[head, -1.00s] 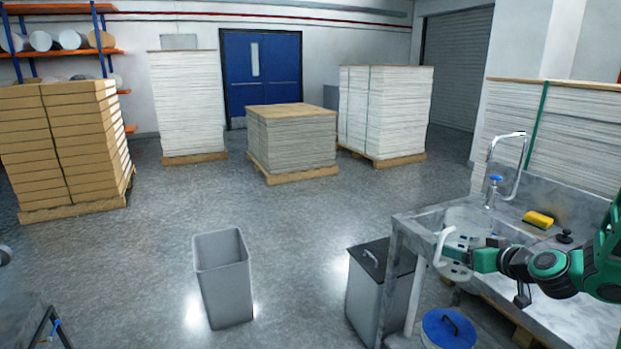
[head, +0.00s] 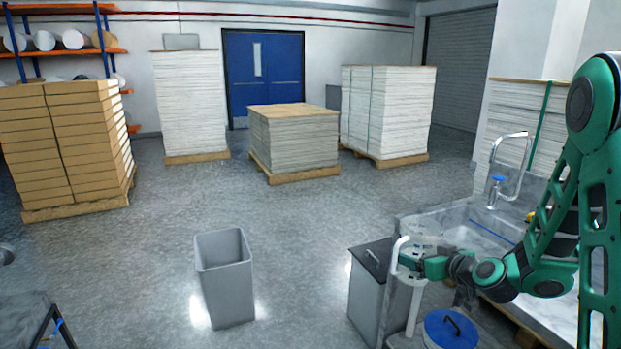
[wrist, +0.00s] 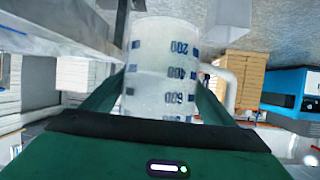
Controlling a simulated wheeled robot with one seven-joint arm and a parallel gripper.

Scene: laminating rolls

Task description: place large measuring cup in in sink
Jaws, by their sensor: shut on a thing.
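The large measuring cup is a translucent white cup with a white curved handle (head: 397,258). In the wrist view the cup (wrist: 160,62) stands between my fingers, its printed numbers inverted in the picture. My gripper (head: 422,265) is shut on the cup and partly hides it in the head view. The sink (head: 470,238) is a grey basin in a stone counter at the right. The cup appears just left of the basin, by the counter's left edge; its height above the counter is hard to tell. My arm covers part of the sink.
A chrome tap (head: 511,165) with a blue knob rises behind the basin. A lidded grey bin (head: 368,285) and a round blue-lidded container (head: 450,330) stand by the counter's left end. An open grey bin (head: 225,280) stands on the floor, with clear floor around it.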

